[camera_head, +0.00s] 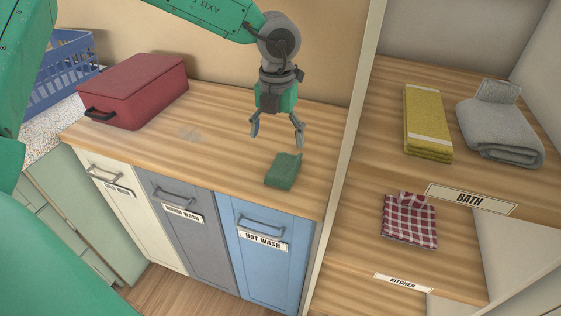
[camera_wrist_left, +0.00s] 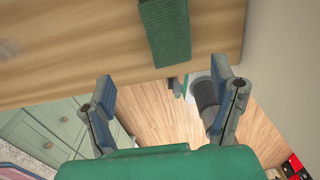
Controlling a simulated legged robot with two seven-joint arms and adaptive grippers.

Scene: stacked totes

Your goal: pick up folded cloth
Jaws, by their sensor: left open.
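A small green folded cloth (camera_head: 284,170) lies on the wooden countertop (camera_head: 225,125), close to its front edge. In the left wrist view the green cloth (camera_wrist_left: 165,30) shows at the top, beyond the fingertips, with a ribbed texture. My left gripper (camera_head: 277,137) hangs pointing down above the countertop, its fingers apart and empty, a little above and behind the cloth in the head view. In the left wrist view both fingers of my left gripper (camera_wrist_left: 163,92) are spread, with nothing between them. My right gripper is not in view.
A red case (camera_head: 140,90) and a blue basket (camera_head: 65,70) stand at the left. Right of a vertical panel (camera_head: 345,150), shelves hold a yellow folded towel (camera_head: 427,122), a grey towel (camera_head: 500,130) and a checked cloth (camera_head: 409,220). The countertop around the green cloth is clear.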

